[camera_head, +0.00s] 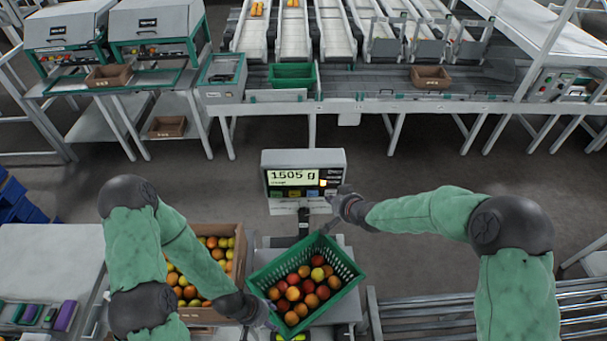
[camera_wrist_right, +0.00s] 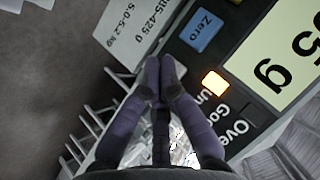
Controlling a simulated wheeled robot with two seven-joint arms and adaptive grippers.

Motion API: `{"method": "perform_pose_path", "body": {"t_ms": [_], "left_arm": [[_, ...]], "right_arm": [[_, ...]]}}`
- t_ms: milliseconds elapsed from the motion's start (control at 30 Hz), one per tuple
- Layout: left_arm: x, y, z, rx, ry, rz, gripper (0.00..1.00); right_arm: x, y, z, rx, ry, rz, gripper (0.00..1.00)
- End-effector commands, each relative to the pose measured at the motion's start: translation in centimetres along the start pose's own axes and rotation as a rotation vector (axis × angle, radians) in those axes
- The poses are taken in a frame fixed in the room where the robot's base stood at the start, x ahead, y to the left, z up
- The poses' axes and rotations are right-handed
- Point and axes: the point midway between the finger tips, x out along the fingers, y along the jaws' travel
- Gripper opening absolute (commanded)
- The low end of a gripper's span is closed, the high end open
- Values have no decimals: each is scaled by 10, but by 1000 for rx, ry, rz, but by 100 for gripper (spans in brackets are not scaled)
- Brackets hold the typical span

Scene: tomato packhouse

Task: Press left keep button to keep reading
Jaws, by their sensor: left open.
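The scale display (camera_head: 303,177) stands behind the green crate and reads 1505 g. A row of small coloured buttons (camera_head: 295,193) lies under its readout; their labels are too small to read in the head view, so I cannot tell which one is the left keep button. My right gripper (camera_head: 341,201) is at the display's lower right corner. In the right wrist view its fingers (camera_wrist_right: 160,78) are shut with nothing between them, near a blue Zero button (camera_wrist_right: 201,31) and a lit orange lamp (camera_wrist_right: 215,83). My left gripper (camera_head: 266,316) is open at the crate's left front side.
The green crate (camera_head: 352,268) of red, orange and yellow tomatoes sits tilted on the scale. A cardboard box (camera_head: 239,256) of tomatoes stands to its left. A roller conveyor (camera_head: 415,312) lies at right. Sorting machines stand along the back across open floor.

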Motion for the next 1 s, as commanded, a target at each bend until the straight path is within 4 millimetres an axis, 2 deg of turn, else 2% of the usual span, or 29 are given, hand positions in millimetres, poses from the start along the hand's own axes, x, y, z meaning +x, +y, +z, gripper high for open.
{"method": "perform_pose_path", "body": {"t_ms": [533, 1000], "left_arm": [[1, 0, 0, 0, 0, 0, 60], [0, 0, 0, 0, 0, 0, 60]], "right_arm": [[-8, 0, 9, 0, -1, 0, 0], [-36, 0, 36, -1, 0, 0, 0]]}}
